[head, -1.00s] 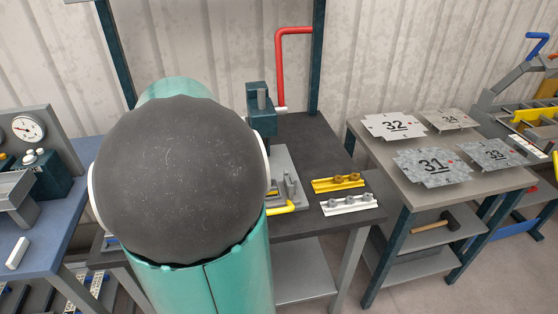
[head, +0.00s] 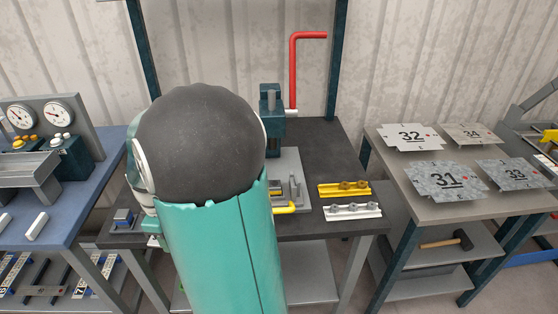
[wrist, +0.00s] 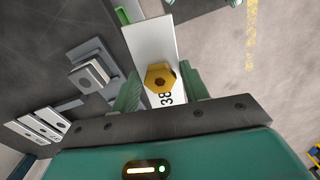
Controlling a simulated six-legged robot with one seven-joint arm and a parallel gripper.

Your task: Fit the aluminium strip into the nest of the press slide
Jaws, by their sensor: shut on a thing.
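My gripper (wrist: 160,88) is shut on a pale metal strip (wrist: 150,42) in the wrist view. The strip has a brass hex piece on it and the marking 38, and it reaches out beyond the fingers. In the head view my arm hides most of the gripper and strip, low at the left front of the dark bench. The press (head: 271,110) stands at the back of that bench with a red lever. Its slide (head: 291,190) has a yellow handle (head: 285,209) in front. My arm partly covers the slide, and I cannot make out the nest clearly.
A grey block with a hole (wrist: 92,74) is left of the strip; numbered strips (wrist: 38,127) lie beyond. A yellow rail (head: 344,189) and a white rail (head: 352,211) are right of the slide. The gauge table (head: 85,165) is left, a plate table (head: 455,205) right.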

